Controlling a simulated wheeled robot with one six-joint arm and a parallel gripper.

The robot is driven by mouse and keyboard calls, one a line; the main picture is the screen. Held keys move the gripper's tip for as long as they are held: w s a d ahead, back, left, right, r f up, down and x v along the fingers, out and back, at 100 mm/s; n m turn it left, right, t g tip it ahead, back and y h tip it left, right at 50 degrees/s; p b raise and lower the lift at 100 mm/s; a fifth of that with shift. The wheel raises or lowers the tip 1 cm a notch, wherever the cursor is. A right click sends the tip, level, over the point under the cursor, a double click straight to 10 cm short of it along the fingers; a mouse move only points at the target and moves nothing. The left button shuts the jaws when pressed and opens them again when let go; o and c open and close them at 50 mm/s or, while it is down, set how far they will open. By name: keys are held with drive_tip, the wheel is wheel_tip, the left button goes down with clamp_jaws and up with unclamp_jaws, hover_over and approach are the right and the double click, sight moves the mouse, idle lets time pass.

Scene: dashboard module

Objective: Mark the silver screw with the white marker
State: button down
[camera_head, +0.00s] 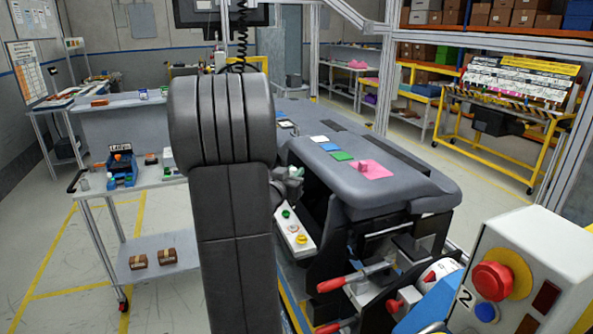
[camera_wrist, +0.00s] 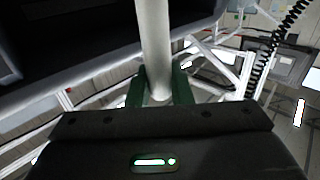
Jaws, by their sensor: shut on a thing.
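The white marker (camera_wrist: 155,40) stands out as a pale cylinder in the wrist view, running from the top edge down between the jaws. My gripper (camera_wrist: 159,90) has dark green fingers shut on it, one on each side. The marker's tip is not clear to see. The silver screw cannot be made out in either view. The grey dashboard module (camera_head: 385,188) is right of my arm in the head view; a dark edge that may be part of it fills the upper left of the wrist view. In the head view my arm hides most of the gripper.
White, blue, green and pink pads (camera_head: 373,170) lie on the dashboard top. A small panel with coloured buttons (camera_head: 293,232) is below its left end. Red-handled clamps (camera_head: 345,280) and a control box (camera_head: 520,275) are at front right. A cart (camera_head: 140,185) stands left.

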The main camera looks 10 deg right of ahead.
drive_tip(key=shift+s, duration=0.15)
drive_tip(key=shift+a+f, duration=0.1)
drive_tip(key=shift+f, duration=0.25)
drive_tip(key=shift+f+b, duration=2.1)
drive_tip(key=shift+f, duration=0.25)
drive_tip(key=shift+f, duration=0.35)
drive_tip(key=shift+r+p, duration=2)
drive_tip(key=shift+r, duration=0.55)
